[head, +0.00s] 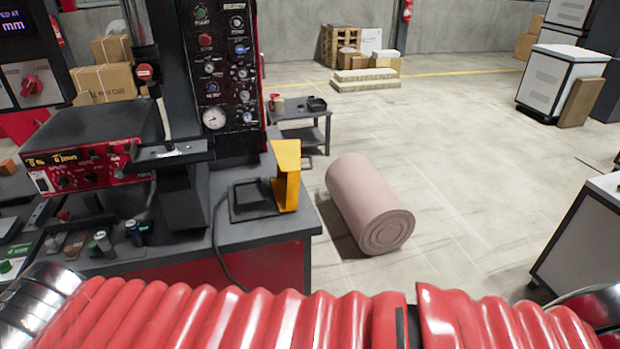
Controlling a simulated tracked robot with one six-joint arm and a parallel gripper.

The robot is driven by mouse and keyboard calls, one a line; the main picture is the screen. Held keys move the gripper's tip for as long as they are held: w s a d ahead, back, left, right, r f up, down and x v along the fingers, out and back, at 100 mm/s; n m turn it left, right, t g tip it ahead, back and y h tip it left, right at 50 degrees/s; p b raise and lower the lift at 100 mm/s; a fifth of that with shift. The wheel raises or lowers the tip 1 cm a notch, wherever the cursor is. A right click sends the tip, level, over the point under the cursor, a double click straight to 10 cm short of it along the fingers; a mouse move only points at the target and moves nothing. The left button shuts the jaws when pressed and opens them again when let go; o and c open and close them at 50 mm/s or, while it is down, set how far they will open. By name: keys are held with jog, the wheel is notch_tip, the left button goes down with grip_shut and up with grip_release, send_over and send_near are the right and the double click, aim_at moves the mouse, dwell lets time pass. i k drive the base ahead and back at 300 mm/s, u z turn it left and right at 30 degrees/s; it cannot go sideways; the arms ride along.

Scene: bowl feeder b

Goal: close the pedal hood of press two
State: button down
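A yellow hood (288,172), which looks like the pedal hood, stands upright at the right corner of the grey press bench (225,236). A flat black square base (252,201) lies just left of the hood and is uncovered. The hood looks raised from it; the hinge is too small to tell. I cannot read a number on the press. My red ribbed arm crosses the bottom of the view. My gripper is not in view.
A black control panel (222,70) with knobs and a gauge rises behind the bench. A red-fronted control box (85,170) stands left. A pink roll (367,203) lies on the floor right of the bench. A white-topped cabinet (590,235) is at far right. Open floor lies between.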

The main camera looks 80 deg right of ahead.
aim_at(285, 186)
jog(key=z, duration=0.05)
jog(key=k, duration=1.9)
jog(key=z, duration=1.6)
jog(key=i, duration=1)
